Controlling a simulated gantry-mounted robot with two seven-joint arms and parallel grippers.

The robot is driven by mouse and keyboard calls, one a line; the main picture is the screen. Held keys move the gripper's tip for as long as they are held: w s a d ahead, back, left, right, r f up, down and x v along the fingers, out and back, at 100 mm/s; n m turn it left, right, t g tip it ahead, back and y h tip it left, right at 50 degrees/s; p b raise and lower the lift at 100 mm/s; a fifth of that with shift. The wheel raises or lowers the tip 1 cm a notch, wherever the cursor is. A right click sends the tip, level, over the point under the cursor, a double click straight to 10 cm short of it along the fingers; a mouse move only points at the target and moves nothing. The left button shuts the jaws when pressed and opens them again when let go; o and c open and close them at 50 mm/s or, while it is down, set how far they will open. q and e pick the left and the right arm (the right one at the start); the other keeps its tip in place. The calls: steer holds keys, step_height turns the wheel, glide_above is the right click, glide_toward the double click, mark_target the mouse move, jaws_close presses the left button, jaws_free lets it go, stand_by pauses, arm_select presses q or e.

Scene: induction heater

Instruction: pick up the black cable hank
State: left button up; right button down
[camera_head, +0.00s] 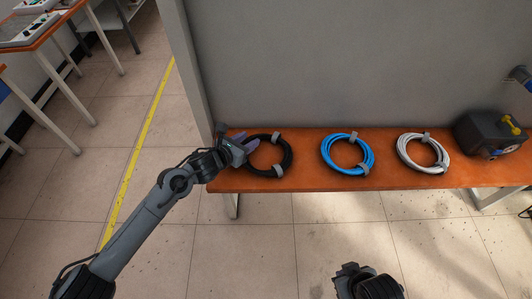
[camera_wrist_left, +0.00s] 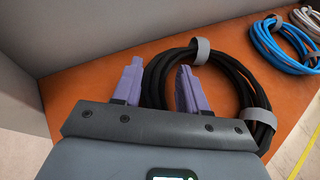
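The black cable hank (camera_head: 287,153) is a coiled ring with grey straps, lying near the left end of the orange bench. My left gripper (camera_head: 248,141) is at the hank's left side. In the left wrist view the gripper (camera_wrist_left: 160,66) has its two purple fingers apart, one outside the ring and one inside its opening. A side of the black hank (camera_wrist_left: 232,80) runs between them. I cannot tell whether either finger touches the cable. A dark part of my right arm shows at the bottom of the head view; its fingers cannot be made out.
A blue cable hank (camera_head: 328,158) and a white cable hank (camera_head: 442,158) lie farther right on the orange bench (camera_head: 300,182). A dark device (camera_head: 478,134) stands at the right end. A grey panel (camera_head: 330,60) rises behind the bench. Bare bench separates the hanks.

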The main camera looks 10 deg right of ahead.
arm_select(q)
jaws_close()
steer(key=shift+r, duration=0.45)
step_height(320, 180, up, 3)
steer(key=shift+r+p, duration=0.2)
steer(key=shift+p, duration=0.45)
steer(key=d+r+p, duration=0.1)
steer(key=d+r, duration=0.5)
steer(key=d, duration=0.5)
steer(key=shift+d+r, duration=0.3)
steer(key=shift+r, duration=0.1)
